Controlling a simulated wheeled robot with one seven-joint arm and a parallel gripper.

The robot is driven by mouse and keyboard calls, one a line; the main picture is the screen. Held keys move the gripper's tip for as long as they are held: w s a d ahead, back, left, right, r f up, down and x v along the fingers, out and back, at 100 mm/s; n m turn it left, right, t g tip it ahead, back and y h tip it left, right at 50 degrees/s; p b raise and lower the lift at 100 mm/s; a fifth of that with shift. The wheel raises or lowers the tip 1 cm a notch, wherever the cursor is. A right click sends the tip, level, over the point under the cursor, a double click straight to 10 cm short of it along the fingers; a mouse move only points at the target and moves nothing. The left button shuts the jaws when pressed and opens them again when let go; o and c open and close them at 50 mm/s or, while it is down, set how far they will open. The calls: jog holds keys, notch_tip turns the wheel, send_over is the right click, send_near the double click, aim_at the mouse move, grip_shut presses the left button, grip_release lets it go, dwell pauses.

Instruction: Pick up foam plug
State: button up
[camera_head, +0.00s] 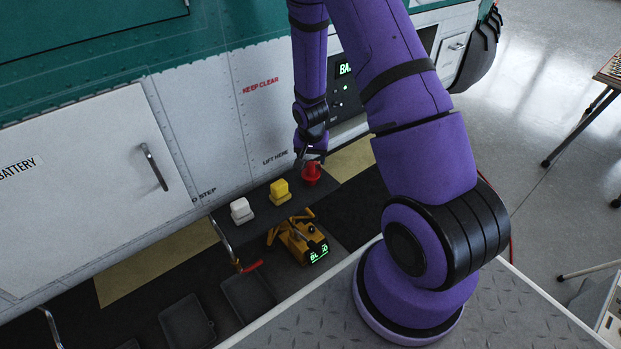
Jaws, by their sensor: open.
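Three small plug-like pieces stand in a row on a dark ledge (252,215) beside the white aircraft panel: a white block (240,209), a yellow block (280,190) and a red piece (311,173) with a wider base. I cannot tell by looks alone which one is the foam plug. My gripper (311,158) points down at the top of the red piece, with its jaws open. The fingertips are small here, and I cannot tell whether they touch the red piece or straddle it. The white and yellow blocks stand apart from my gripper.
A yellow device with a lit green display (300,240) lies in front of the row. A metal handle (225,243) and a red-orange strip (252,266) are to its left. Dark step pads (187,322) lie lower left. The helicopter's side wall (205,125) rises close behind.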

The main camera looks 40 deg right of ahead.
aim_at(311, 164)
jog(key=shift+w+d+f, duration=0.1)
jog(key=shift+w+f, duration=0.15)
jog(key=shift+f, duration=1)
jog(key=shift+w+d+f, duration=0.1)
jog(key=shift+w+f, duration=0.1)
jog(key=shift+f, duration=1)
jog(key=shift+c, duration=0.4)
grip_shut()
